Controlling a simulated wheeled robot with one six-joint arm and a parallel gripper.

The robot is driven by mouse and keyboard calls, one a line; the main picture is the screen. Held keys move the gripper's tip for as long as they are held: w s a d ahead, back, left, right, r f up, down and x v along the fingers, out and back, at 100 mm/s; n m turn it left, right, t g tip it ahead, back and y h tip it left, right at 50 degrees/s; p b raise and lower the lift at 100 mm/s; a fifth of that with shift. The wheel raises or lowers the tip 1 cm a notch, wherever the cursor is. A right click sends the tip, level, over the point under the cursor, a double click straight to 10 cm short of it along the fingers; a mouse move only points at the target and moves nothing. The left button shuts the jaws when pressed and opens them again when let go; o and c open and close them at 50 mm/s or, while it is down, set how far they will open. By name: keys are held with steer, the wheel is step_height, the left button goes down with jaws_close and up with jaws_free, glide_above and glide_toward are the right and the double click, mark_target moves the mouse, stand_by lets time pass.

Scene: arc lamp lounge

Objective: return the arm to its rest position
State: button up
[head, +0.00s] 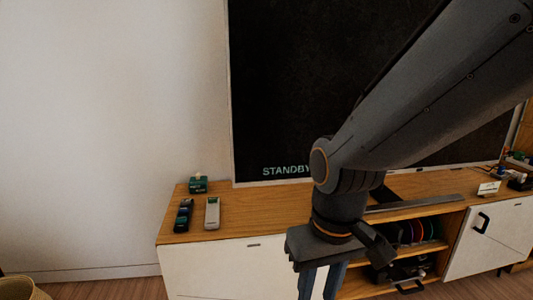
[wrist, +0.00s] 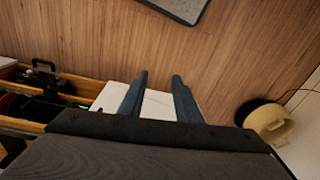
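My arm reaches in from the upper right of the head view and bends down in front of the wooden sideboard (head: 260,212). My gripper (head: 319,290) hangs below the sideboard's top, pointing down, with its lower end at the picture's bottom edge. In the wrist view my gripper (wrist: 158,78) shows two blue-grey fingers set apart. Nothing is held between them; a white panel and the wooden floor (wrist: 100,35) show behind the gap.
A large dark screen (head: 290,80) reading STANDBY stands behind my arm. A green box (head: 198,184), a dark remote (head: 183,215) and a pale remote (head: 212,213) sit on the sideboard's left end. Open shelves (head: 420,262) are beside the gripper. A yellowish basket (wrist: 268,122) stands on the floor.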

steer(key=s+a+r, duration=0.2)
steer(key=s, duration=0.1)
steer(key=d+r+m+p, duration=0.3)
steer(key=d+r+p, duration=0.9)
steer(key=p, duration=1)
step_height(320, 180, up, 3)
steer(key=shift+s+d+f+g+h+p, duration=0.15)
steer(key=shift+s+d+g+h+p, duration=0.05)
steer(key=shift+s+g+h+p, duration=0.1)
stand_by(1.0)
